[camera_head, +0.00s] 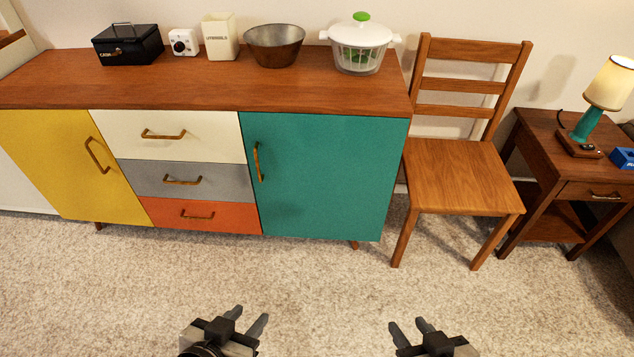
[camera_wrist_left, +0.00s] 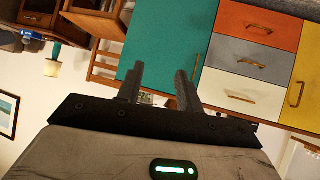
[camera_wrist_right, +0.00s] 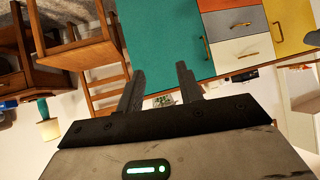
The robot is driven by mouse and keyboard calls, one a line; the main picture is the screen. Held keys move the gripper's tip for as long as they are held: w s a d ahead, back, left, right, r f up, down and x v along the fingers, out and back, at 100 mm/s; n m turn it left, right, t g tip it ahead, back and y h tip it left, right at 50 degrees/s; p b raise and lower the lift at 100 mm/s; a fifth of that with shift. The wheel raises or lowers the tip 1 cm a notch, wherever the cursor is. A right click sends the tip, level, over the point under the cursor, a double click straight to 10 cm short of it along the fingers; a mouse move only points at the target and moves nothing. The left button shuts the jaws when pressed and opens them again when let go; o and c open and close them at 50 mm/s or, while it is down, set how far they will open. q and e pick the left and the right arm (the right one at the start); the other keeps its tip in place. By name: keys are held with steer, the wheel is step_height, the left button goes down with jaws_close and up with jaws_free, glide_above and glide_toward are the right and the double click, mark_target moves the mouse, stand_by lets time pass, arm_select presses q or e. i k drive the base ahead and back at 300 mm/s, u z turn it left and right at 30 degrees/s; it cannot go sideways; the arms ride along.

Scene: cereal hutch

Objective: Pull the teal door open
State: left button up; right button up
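The teal door (camera_head: 325,178) is the right-hand front of a wooden sideboard and is closed, flush with the drawers. Its brass handle (camera_head: 257,162) stands vertical near the door's left edge. The teal door also shows in the left wrist view (camera_wrist_left: 165,38) and the right wrist view (camera_wrist_right: 160,35), both of them turned over. My left gripper (camera_head: 250,318) is open and empty, in front of the sideboard and apart from it. My right gripper (camera_head: 406,327) is open and empty, further right, also apart from the door.
A yellow door (camera_head: 70,165) and white, grey and orange drawers (camera_head: 180,180) lie left of the teal door. A wooden chair (camera_head: 465,175) stands close at its right. A salad spinner (camera_head: 360,45) and metal bowl (camera_head: 274,45) stand on top. The carpet (camera_head: 320,280) in front is clear.

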mark_target(314, 176)
steer(key=k, duration=0.5)
steer(key=u, duration=0.6)
steer(key=i, duration=0.8)
steer(key=z, duration=0.55)
steer(key=i, duration=1)
